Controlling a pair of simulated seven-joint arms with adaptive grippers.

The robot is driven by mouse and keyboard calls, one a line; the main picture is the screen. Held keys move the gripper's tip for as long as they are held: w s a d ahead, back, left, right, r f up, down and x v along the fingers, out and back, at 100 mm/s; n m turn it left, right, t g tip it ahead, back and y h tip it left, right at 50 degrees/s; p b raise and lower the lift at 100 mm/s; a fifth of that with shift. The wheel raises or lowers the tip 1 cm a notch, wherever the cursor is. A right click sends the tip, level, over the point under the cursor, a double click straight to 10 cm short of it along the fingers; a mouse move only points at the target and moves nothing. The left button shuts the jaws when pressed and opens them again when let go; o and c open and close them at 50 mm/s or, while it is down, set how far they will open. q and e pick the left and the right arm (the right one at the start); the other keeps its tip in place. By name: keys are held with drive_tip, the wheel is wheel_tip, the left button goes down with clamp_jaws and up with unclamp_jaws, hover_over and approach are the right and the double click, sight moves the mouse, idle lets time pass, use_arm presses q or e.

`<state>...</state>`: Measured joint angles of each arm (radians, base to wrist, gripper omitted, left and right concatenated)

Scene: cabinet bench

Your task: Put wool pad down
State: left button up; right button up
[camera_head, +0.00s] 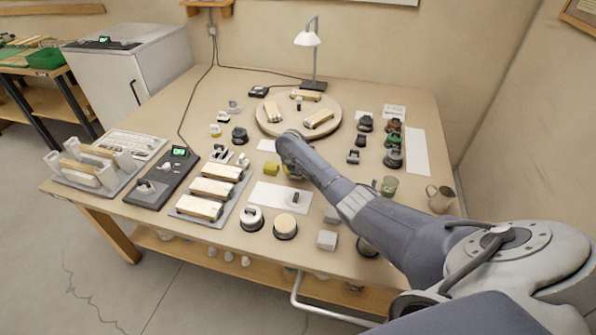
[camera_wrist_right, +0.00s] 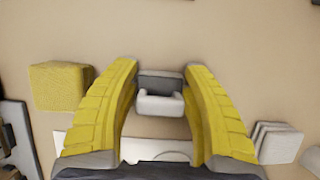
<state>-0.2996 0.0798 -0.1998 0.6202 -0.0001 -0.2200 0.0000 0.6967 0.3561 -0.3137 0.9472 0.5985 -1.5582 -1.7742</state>
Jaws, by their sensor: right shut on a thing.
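My right gripper (camera_wrist_right: 160,85) has yellow ribbed fingers. It is shut on a small grey-and-white piece, which I take to be the wool pad (camera_wrist_right: 160,103), held between the fingertips over the beige bench top. I cannot tell from these views whether the pad touches the bench. In the head view the right arm reaches in from the lower right, and its wrist hides the held pad. My left gripper is not in view.
A yellow block (camera_head: 271,168) sits close left of the right gripper; it also shows in the wrist view (camera_wrist_right: 60,87). A white sheet (camera_head: 265,193) lies nearer. A round board (camera_head: 330,105) with wooden pieces stands behind. Several dark tools stand to the right.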

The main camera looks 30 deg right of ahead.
drive_tip(key=shift+s+a+f, duration=0.1)
drive_tip(key=shift+s+f, duration=0.2)
drive_tip(key=shift+f, duration=0.25)
drive_tip(key=o, duration=1.5)
drive_tip(key=shift+f, duration=0.15)
drive_tip(key=shift+a, duration=0.1)
drive_tip(key=shift+r, duration=0.75)
drive_tip(key=v, duration=1.2)
drive_tip(key=shift+w+r, duration=0.1)
drive_tip(key=shift+w, duration=0.15)
